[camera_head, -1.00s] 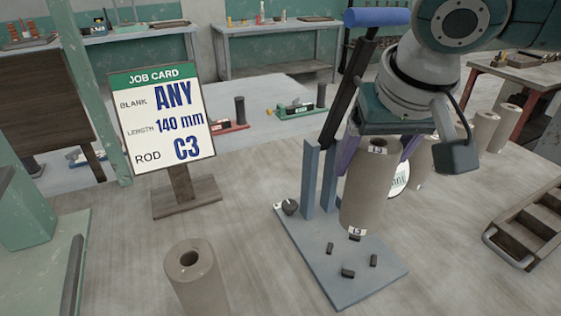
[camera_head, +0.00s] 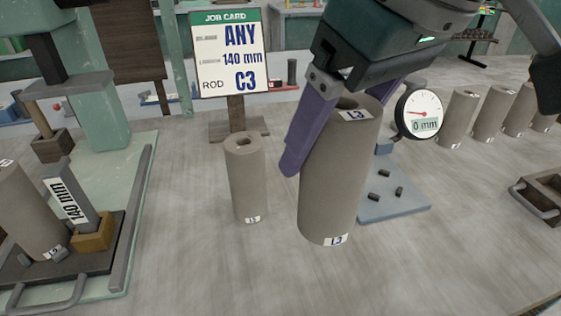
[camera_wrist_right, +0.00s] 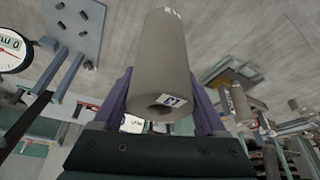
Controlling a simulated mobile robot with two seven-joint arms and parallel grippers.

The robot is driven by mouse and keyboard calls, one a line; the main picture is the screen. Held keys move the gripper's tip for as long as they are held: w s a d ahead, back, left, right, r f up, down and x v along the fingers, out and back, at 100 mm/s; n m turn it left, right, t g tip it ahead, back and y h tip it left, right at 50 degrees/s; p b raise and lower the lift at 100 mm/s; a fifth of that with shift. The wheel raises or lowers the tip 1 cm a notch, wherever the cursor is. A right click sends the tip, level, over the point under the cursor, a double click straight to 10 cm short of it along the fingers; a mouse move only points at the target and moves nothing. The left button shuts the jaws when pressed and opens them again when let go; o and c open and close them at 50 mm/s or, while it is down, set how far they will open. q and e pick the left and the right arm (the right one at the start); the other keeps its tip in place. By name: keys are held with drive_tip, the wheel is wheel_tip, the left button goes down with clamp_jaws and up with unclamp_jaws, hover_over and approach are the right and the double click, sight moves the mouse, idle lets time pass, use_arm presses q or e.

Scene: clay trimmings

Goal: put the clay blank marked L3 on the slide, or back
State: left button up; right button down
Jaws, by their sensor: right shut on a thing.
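The clay blank marked L3 (camera_head: 335,185) is a tall grey-brown cylinder with a hole in its top. My right gripper (camera_head: 332,148) is shut on it from above, one purple finger on its left side. The other finger is mostly hidden behind it in the head view. The blank tilts slightly in the picture; its clearance above the table is unclear. In the right wrist view the blank (camera_wrist_right: 160,62) sits between both fingers. The dark slide (camera_head: 92,262) at lower left carries another blank (camera_head: 28,215) and a block marked 140 mm. My left gripper is not in view.
Another blank (camera_head: 245,180) stands on the table between the held blank and the slide. The job card (camera_head: 228,55) stands behind it. A dial gauge (camera_head: 418,114) reading 0 mm is on a blue stand (camera_head: 395,205) at right. Several blanks stand farther right.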

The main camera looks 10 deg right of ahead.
wheel_tip(320, 180, down, 14)
drive_tip(key=b, duration=0.2)
drive_tip(key=shift+r, duration=0.2)
drive_tip(key=shift+f, duration=0.1)
unclamp_jaws()
